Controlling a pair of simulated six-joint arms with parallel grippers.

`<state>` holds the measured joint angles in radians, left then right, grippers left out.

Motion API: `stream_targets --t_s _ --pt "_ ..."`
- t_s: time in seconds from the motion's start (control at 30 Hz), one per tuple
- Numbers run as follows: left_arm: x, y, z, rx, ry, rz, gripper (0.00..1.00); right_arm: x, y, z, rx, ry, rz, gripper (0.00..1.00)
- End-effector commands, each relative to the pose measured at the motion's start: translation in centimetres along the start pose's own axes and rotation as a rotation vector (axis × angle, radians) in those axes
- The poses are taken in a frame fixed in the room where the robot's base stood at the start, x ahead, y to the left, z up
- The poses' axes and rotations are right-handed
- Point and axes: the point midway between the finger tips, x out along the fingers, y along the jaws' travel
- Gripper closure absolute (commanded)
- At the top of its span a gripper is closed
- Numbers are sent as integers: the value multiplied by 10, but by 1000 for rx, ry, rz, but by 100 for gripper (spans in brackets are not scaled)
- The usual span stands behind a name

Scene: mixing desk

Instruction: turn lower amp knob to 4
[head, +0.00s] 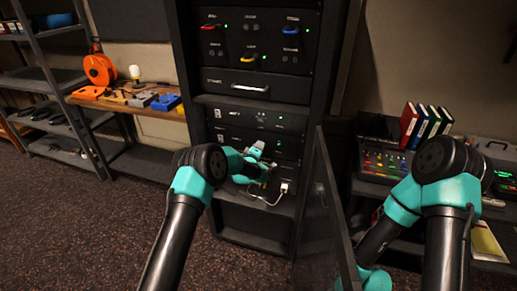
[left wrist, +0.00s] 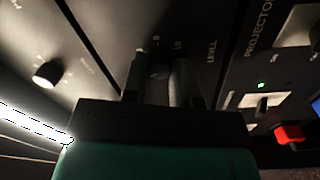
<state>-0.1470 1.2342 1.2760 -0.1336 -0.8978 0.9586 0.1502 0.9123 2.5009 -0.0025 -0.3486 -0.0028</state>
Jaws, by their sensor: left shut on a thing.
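My left gripper (head: 258,150) is at the front of the black rack, over the lower amp (head: 229,142). In the left wrist view its two dark fingers (left wrist: 160,80) are shut on a knob (left wrist: 159,68) beside the word LEVEL. The fingers hide most of this knob, and I cannot read its setting.
The upper amp (head: 257,119) sits just above. A white cable (head: 266,199) hangs below my left gripper. The open rack door (head: 318,205) stands between the rack and my right arm. A red plug (left wrist: 289,134) shows at right in the wrist view.

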Motion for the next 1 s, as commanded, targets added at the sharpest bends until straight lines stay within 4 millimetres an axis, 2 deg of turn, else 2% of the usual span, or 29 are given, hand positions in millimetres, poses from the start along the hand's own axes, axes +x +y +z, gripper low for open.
stream_targets --t_s 0.5,0.53,0.6,0.77,1.0 --pt "0 0 0 -25 1 0 98 0 0 0 0 0 0 57" --pt "0 0 0 -25 1 0 71 0 0 0 0 0 0 57" --pt "0 0 0 -25 1 0 64 0 0 0 0 0 0 57" --pt "0 0 0 -24 1 0 49 0 0 0 0 0 0 57" --pt "0 0 0 -24 1 0 48 0 0 0 0 0 0 57"
